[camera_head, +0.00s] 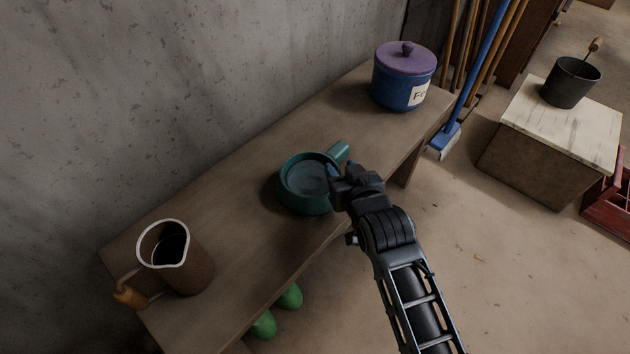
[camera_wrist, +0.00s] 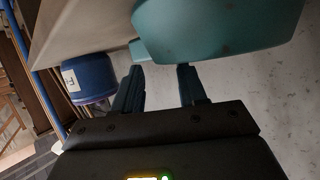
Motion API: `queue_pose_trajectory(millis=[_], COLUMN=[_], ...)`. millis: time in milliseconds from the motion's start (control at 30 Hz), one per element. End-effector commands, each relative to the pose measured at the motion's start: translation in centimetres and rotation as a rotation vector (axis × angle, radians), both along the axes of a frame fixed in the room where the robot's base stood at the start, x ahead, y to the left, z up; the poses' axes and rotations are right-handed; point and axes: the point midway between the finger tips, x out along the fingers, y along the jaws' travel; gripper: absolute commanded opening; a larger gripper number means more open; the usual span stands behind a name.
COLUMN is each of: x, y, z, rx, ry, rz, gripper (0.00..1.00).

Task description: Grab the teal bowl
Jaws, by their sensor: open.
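The teal bowl (camera_head: 301,197) stands upright on a wooden bench, with a short handle (camera_head: 341,152) sticking out toward the upper right. My gripper (camera_head: 335,176) is at the bowl's right side, close to its rim and just below the handle. In the wrist view the bowl (camera_wrist: 210,28) fills the top, beyond the fingertips. My gripper (camera_wrist: 160,72) shows two dark blue fingers spread apart with nothing between them. I cannot tell whether a finger touches the bowl.
The wooden bench (camera_head: 234,210) runs along a concrete wall. A brown pitcher (camera_head: 185,265) stands at its near left end, and a blue jar with purple lid (camera_head: 391,88) at its far end. Green boots (camera_head: 264,325) sit below. A crate with a black bucket (camera_head: 569,84) stands right.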

Motion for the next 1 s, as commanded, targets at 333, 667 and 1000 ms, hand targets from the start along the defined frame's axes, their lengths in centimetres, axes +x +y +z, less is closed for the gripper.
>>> queue_pose_trajectory(millis=[333, 667, 1000], x=[3.1, 3.0, 3.0], y=[0.7, 0.7, 0.7], z=[-1.5, -1.4, -1.5], rx=[0.0, 0.0, 0.0], ry=[-0.001, -0.001, 0.0], rz=[-0.001, -0.001, -0.001], gripper=[0.41, 0.28, 0.0])
